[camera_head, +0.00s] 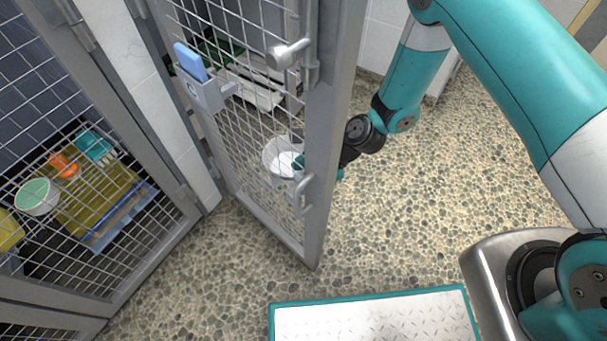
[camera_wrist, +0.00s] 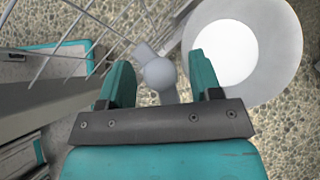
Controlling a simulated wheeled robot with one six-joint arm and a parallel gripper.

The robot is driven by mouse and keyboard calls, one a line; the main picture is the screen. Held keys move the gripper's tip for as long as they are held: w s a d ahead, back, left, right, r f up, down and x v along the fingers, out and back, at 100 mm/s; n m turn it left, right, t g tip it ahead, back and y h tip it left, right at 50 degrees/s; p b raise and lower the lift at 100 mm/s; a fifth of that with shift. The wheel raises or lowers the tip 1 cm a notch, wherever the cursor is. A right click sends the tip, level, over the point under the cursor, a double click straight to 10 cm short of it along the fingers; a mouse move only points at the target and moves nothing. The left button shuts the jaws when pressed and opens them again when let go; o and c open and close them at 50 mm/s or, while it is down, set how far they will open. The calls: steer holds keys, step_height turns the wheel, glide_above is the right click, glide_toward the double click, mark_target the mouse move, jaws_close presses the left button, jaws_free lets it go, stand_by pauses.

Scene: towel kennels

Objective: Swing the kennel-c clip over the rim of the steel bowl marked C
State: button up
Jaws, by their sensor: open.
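My gripper (camera_wrist: 160,66) is open in the wrist view, with one teal finger on each side of a round grey knob. I take this knob for the clip (camera_wrist: 159,75); a short grey arm runs from it beside the bowl. The steel bowl (camera_wrist: 284,55) is at the right, with a pale rim and white inside; no letter C shows on it. I cannot tell whether the clip touches the rim. In the head view the bowl (camera_head: 271,157) shows through the mesh door, and my gripper is mostly hidden behind the door frame.
The mesh door (camera_head: 334,130) stands open between the head camera and my gripper. It bears a latch (camera_head: 290,54) and a holder with a blue block (camera_head: 190,62). A closed kennel (camera_head: 150,235) is at the left. A teal-edged plate (camera_head: 375,318) lies in front. Pebbled floor is clear at right.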

steer(key=c, duration=0.9)
